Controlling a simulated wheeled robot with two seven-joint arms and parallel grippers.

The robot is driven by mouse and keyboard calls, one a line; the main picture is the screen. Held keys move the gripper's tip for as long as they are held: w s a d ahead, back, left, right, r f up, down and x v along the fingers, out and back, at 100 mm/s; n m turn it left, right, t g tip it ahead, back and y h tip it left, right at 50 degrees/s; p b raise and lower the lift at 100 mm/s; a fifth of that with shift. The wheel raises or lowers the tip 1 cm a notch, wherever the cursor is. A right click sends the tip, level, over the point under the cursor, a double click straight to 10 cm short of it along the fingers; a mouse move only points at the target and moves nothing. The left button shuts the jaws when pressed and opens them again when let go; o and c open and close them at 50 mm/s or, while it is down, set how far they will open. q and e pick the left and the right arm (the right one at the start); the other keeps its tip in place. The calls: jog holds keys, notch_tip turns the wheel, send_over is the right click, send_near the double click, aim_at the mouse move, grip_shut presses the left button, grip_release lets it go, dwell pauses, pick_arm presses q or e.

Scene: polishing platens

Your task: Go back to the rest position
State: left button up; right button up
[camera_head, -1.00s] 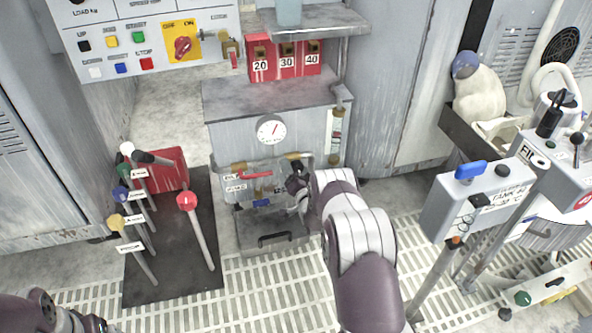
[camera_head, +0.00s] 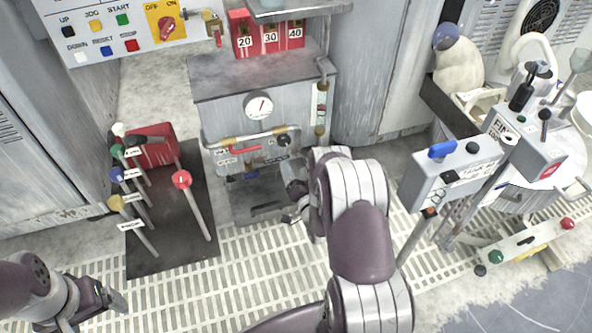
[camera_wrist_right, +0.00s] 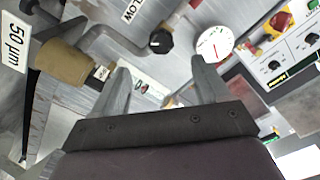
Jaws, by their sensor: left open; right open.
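My right gripper (camera_head: 294,212) is in front of the lower part of the grey cabinet (camera_head: 225,125), partly hidden by its own wrist. In the right wrist view its two fingers (camera_wrist_right: 163,78) stand wide apart with nothing between them. A black knob (camera_wrist_right: 160,42) and a round white gauge (camera_wrist_right: 214,44) lie beyond the fingertips. My left gripper (camera_head: 115,302) is at the bottom left of the head view, above the grated floor, open and away from any object.
A lever stand (camera_head: 170,240) with coloured knobs is at the left. A grey control box (camera_head: 440,178) on a post stands right of my right arm. Red blocks (camera_head: 268,35) marked 20, 30 and 40 sit on the cabinet. The grated floor (camera_head: 220,285) between my arms is clear.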

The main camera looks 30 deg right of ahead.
jog(key=s+a+f+n+g+y+p, duration=0.1)
jog(key=s+a+f+n+g+y, duration=0.15)
jog(key=s+f+g, duration=0.55)
jog(key=s+a+r+n+g+y+p, duration=0.1)
jog(key=s+a+r+n+g+p, duration=0.3)
jog(key=r, duration=0.7)
jog(key=s+a+r+n+g+p, duration=0.1)
jog(key=s+a+r+g, duration=0.2)
jog(key=s+a+r, duration=0.55)
jog(key=s+a+r+n+g+y+p, duration=0.1)
jog(key=s+r+n+g+p, duration=0.25)
jog(key=r, duration=1.05)
notch_tip(320, 180, up, 44)
jog(key=w+a+t+p, duration=0.1)
jog(key=a+t+p, duration=0.1)
jog(key=p, duration=3.6)
jog(key=shift+w+f, duration=0.15)
jog(key=shift+w, duration=0.05)
